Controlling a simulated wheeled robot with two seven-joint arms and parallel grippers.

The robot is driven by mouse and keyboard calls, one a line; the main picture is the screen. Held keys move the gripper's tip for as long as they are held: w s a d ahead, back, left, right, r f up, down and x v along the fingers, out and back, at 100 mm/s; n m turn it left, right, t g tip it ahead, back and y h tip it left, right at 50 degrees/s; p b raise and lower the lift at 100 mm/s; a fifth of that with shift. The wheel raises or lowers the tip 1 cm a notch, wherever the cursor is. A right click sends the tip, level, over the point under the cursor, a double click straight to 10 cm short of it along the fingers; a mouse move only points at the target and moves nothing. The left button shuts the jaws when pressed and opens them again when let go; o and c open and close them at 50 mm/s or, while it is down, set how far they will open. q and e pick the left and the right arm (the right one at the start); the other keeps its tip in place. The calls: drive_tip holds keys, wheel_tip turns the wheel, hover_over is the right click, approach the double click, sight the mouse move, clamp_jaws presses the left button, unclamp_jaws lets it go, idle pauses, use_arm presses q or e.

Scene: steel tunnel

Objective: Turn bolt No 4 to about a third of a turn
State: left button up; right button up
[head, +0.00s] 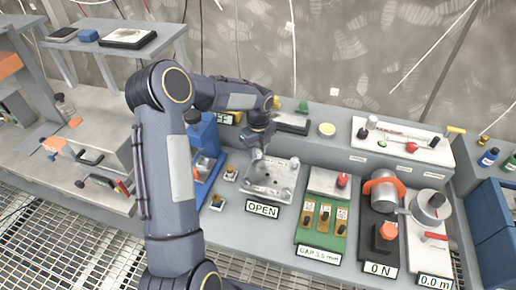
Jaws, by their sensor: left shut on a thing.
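A square grey metal plate (271,180) lies on the bench behind a sign reading OPEN (262,211). Small bolt-like posts stand near its corners, among them one at the front right (285,195). I cannot read any bolt numbers. My left gripper (257,154) points down at the plate's back left corner and is shut on a small bolt there. The jaws mostly hide that bolt, and its turn angle cannot be made out. My right gripper is not in view.
A blue stand (205,145) is close left of the plate. A green board with several yellow pieces (322,222) is at the right, beside a force rig with an orange clamp (384,183). A white tool tray (402,142) stands behind.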

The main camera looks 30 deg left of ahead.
sight(258, 151)
use_arm(q)
drive_tip(key=shift+r+m, duration=0.1)
drive_tip(key=shift+m, duration=0.9)
drive_tip(key=o, duration=1)
wheel_tip(258, 151, up, 8)
drive_tip(key=shift+f+b, duration=0.25)
drive_tip(key=shift+b, duration=0.15)
drive_tip(key=shift+r, duration=0.15)
